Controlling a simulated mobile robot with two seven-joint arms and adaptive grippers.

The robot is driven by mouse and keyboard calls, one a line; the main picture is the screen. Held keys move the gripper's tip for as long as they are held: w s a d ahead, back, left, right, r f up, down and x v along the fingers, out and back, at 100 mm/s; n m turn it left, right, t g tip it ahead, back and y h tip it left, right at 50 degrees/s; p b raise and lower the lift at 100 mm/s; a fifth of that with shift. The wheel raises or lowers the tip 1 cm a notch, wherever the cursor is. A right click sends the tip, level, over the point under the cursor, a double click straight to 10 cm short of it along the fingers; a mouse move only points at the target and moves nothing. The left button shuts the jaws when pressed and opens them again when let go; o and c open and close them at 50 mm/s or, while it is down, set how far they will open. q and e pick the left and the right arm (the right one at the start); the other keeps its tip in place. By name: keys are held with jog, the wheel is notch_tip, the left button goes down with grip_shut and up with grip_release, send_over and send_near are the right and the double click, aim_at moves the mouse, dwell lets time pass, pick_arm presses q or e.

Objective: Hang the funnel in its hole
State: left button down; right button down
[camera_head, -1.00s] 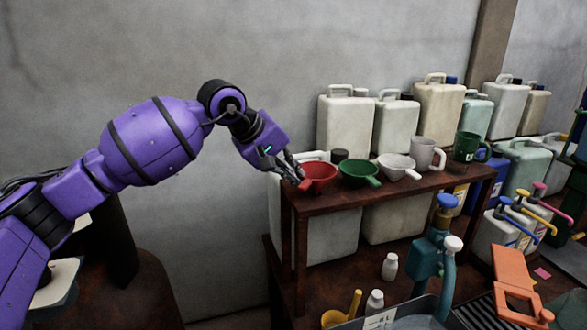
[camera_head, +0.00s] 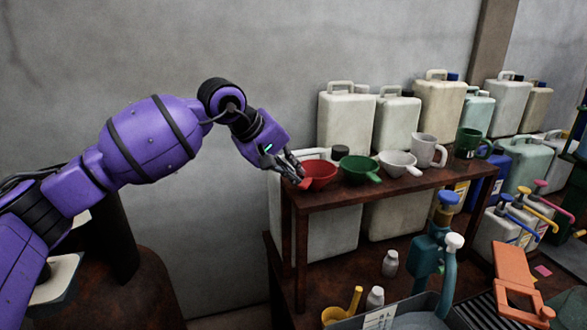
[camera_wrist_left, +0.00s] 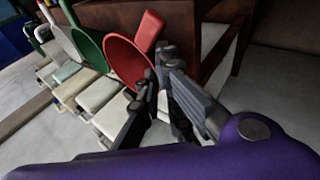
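A red funnel (camera_head: 319,174) with a short flat handle sits at the left end of the raised wooden shelf (camera_head: 400,190). It shows large in the left wrist view (camera_wrist_left: 128,62), with its handle (camera_wrist_left: 149,31) just beyond my fingertips. A green funnel (camera_head: 359,170) and a white funnel (camera_head: 398,163) sit to its right. My left gripper (camera_head: 298,178) is at the red funnel's left side, by the handle. Its fingers are apart, with nothing clearly between them; contact with the funnel cannot be told. No empty hole is visible. My right gripper is out of view.
A grey mug (camera_head: 427,150) and a green mug (camera_head: 468,143) stand farther right on the shelf. Several canisters (camera_head: 346,122) stand behind it. White bottles (camera_head: 390,263), a yellow funnel (camera_head: 343,309) and a blue-topped pump (camera_head: 447,200) are lower in front.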

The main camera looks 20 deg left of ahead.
pick_arm(q)
jog(key=shift+f, duration=0.25)
jog(key=c, duration=1.9)
grip_release()
jog(key=shift+o, duration=0.2)
